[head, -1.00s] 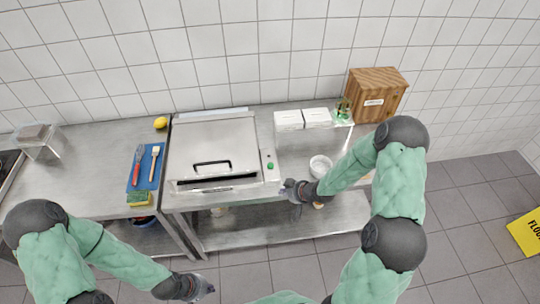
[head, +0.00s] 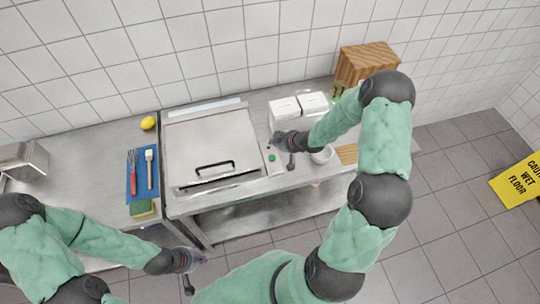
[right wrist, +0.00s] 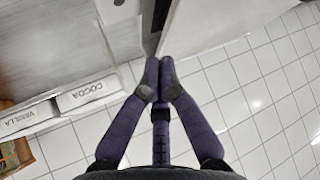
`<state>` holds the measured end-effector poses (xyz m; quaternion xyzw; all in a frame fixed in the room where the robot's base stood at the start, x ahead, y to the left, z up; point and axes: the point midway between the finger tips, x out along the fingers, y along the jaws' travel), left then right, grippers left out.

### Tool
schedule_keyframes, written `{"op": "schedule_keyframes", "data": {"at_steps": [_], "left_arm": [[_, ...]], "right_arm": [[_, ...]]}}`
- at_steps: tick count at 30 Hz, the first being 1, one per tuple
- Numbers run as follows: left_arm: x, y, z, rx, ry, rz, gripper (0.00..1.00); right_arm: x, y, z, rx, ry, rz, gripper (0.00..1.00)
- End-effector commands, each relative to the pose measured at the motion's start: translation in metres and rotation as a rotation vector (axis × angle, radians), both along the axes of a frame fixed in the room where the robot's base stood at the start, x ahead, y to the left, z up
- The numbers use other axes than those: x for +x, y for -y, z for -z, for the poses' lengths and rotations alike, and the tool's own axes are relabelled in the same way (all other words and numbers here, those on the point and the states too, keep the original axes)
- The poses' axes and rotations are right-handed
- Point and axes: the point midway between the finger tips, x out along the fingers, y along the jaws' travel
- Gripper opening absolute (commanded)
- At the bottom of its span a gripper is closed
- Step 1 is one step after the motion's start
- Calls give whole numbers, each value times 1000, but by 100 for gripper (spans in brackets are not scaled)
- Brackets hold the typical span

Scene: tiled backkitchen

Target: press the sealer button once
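The sealer (head: 210,150) is a steel box with a closed lid and a black handle, standing on the steel counter. Its green button (head: 271,157) sits on a narrow panel along the sealer's right side. My right gripper (head: 270,146) hovers near that panel, just behind the button in the picture; I cannot tell its height above it. In the right wrist view its two fingertips (right wrist: 160,62) are together with nothing between them. The button cannot be made out there. My left gripper (head: 203,259) hangs in front of the counter, too small to read its fingers.
White boxes (head: 285,108) stand behind my right gripper, labelled COCOA (right wrist: 88,92) and VANILLA (right wrist: 28,118). A white bowl (head: 322,155) is right of the gripper. A wooden box (head: 362,64) stands back right. A blue board (head: 140,183) with utensils lies left of the sealer.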

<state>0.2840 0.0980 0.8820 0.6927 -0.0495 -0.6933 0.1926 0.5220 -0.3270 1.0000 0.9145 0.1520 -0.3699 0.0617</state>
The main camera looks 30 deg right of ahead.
Motion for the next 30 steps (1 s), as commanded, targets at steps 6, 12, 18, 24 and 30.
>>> {"op": "schedule_keyframes", "data": {"at_steps": [6,12,18,24,30], "left_arm": [[1,0,3,0,2,-1,0],[1,0,14,0,2,-1,0],[1,0,35,0,2,-1,0],[1,0,57,0,2,-1,0],[1,0,73,0,2,-1,0]], "right_arm": [[0,0,3,0,0,0,0],[0,0,16,1,0,-1,0],[0,-1,39,1,0,0,0],[0,-1,63,1,0,0,0],[0,-1,83,0,-1,-1,0]]}}
